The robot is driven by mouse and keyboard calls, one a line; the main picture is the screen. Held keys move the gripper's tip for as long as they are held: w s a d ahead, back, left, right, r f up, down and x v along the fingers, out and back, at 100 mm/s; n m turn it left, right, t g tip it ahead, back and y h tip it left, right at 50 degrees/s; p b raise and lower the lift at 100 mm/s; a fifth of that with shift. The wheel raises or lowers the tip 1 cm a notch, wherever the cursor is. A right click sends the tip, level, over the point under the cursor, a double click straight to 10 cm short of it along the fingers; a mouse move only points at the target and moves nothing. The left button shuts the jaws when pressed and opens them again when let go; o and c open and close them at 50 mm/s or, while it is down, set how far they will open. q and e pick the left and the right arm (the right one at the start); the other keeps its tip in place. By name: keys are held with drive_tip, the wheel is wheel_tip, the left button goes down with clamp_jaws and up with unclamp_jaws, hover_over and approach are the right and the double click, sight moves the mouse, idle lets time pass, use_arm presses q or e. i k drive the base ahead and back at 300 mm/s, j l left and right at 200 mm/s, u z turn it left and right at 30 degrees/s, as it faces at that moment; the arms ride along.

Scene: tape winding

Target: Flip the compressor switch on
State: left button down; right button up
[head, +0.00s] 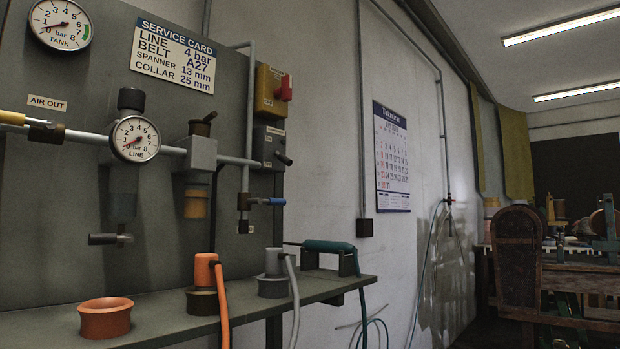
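Two switch boxes are on the right end of the grey panel (110,235). The upper one is a yellow box (266,88) with a red handle (284,88) sticking out to the right. Below it is a dark grey box (264,143) with a black lever (284,159) pointing right and slightly down. Their labels are too small to read, so I cannot tell which is the compressor switch or whether either is on. The tank gauge (61,23) and the line gauge (135,139) both have needles near the low end. Neither of my grippers is in view.
A shelf (340,284) runs below the panel. It carries an orange cup (106,317), an orange-hosed tool (203,283), a grey-hosed tool (274,270) and a teal-handled tool (328,246). Pipes and a blue-handled valve (270,201) lie below the boxes. A calendar (391,158) hangs further right.

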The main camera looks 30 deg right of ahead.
sight(282, 158)
drive_tip(key=i+l+z, duration=0.2)
drive_tip(key=l, duration=0.2)
drive_tip(key=i+l+z, duration=0.1)
drive_tip(key=l+z, duration=0.15)
drive_tip(key=l, duration=0.15)
drive_tip(key=i+l+z, duration=0.2)
drive_tip(key=l, duration=0.15)
drive_tip(key=i+l+z, duration=0.25)
drive_tip(key=k+l, duration=0.05)
drive_tip(key=l, duration=0.05)
